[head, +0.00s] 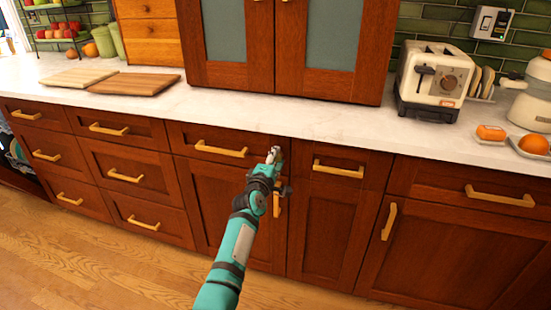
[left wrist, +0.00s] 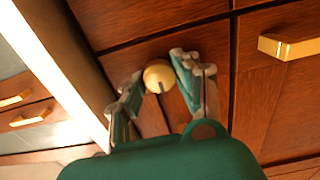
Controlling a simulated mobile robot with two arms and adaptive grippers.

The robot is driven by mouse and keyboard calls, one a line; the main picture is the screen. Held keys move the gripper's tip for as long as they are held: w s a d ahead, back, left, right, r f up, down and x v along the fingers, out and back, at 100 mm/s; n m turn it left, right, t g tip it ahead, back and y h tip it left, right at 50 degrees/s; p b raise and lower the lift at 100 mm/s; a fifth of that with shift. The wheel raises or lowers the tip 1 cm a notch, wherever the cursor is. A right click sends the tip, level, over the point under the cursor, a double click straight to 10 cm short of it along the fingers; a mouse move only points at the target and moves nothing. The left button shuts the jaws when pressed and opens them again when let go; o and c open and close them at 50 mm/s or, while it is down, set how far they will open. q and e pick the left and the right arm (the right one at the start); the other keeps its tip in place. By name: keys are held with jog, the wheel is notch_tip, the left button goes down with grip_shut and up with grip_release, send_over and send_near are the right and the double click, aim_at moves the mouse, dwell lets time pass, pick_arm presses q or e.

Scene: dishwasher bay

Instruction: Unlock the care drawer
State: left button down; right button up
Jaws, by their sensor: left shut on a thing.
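A round brass lock knob (left wrist: 157,73) with a dark slot is on a wooden drawer front in the left wrist view. My left gripper (head: 274,153) is shut on this knob, with one finger on each side of it. In the head view the gripper is at the right end of a wide drawer (head: 190,134) just under the counter and hides the knob. That drawer looks closed, and its brass bar handle (head: 221,149) is to the left of the gripper. My right gripper is not in view.
Drawers and doors with brass handles flank it, including a drawer handle (head: 338,171) to the right. The pale countertop (head: 300,118) runs above. A toaster (head: 433,80) stands at the right, and cutting boards (head: 135,84) lie at the left. The wooden floor (head: 90,265) is clear.

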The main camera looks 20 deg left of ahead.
pick_arm(q)
jog(key=c, duration=1)
grip_release()
jog(key=shift+a, duration=0.1)
jog(key=shift+o, duration=0.2)
